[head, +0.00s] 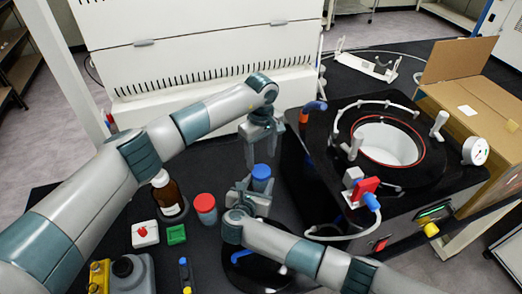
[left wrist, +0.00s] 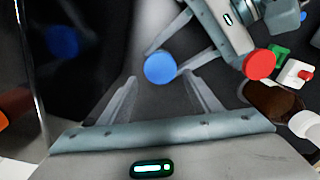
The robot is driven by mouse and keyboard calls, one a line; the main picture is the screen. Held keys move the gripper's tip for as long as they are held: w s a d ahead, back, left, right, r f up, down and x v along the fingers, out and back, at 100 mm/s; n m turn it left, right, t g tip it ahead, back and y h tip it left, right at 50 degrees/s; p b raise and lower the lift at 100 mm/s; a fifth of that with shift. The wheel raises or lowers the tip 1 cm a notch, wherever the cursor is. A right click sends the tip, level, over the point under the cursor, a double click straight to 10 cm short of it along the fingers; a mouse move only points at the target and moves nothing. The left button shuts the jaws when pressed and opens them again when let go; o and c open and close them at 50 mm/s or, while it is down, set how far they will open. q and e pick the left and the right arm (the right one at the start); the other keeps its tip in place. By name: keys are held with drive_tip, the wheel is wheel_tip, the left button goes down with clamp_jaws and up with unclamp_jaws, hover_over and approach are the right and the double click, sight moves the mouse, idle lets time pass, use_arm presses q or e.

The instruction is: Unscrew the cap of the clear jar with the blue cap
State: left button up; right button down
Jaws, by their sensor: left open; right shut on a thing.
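The clear jar with the blue cap (head: 261,175) stands on the dark bench in the middle of the head view. Its blue cap also shows in the left wrist view (left wrist: 160,68), just beyond and between my left fingertips. My right gripper (head: 251,190) is shut on the jar's body, below the cap; the fingers hide much of the jar. My left gripper (head: 262,150) is open and empty, pointing down above the cap. In the left wrist view its fingers (left wrist: 160,85) are spread apart and do not touch the cap.
A jar with a red cap (head: 205,203) and a brown bottle with a white cap (head: 166,190) stand to the left. A red button box (head: 145,232) and green block (head: 176,234) lie nearby. The freeze dryer (head: 330,170) is close on the right, with an open cardboard box (head: 490,110) beyond.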

sight(261, 170)
use_arm(q)
drive_tip(key=shift+f, duration=2.85)
drive_tip(key=c, duration=0.9)
drive_tip(key=n, duration=1.4)
drive_tip(key=shift+r, duration=0.1)
drive_tip(key=n, duration=1.1)
drive_tip(key=shift+n, duration=0.3)
drive_tip(key=n, duration=0.3)
